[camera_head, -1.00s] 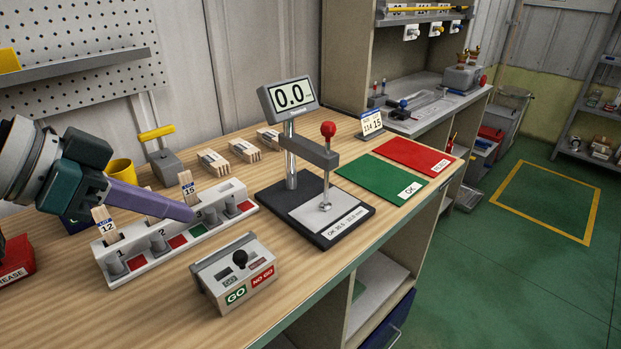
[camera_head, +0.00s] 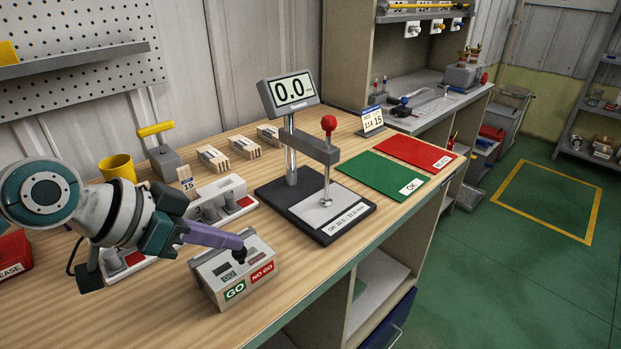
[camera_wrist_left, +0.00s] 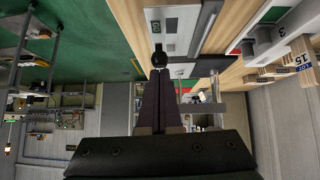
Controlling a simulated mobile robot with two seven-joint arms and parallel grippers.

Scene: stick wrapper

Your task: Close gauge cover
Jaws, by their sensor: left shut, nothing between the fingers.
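The go/no-go gauge (camera_head: 236,285) is a small grey box on the wooden bench near its front edge, with GO and NO GO labels on its front. A black knob (camera_head: 240,256) stands on its top face; I cannot tell how the cover sits. My left gripper (camera_head: 240,243) is shut and empty, its purple fingertips at the knob, partly covering it. In the left wrist view the knob (camera_wrist_left: 159,56) is just beyond the fingertips (camera_wrist_left: 160,75); whether they touch is unclear. My right gripper is not in view.
A white slotted rack (camera_head: 225,190) lies behind my left arm, partly hidden. A dial stand (camera_head: 318,212) with a red-ball lever and display reading 0.0 stands right of the gauge. Green (camera_head: 380,175) and red (camera_head: 415,150) mats lie further right.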

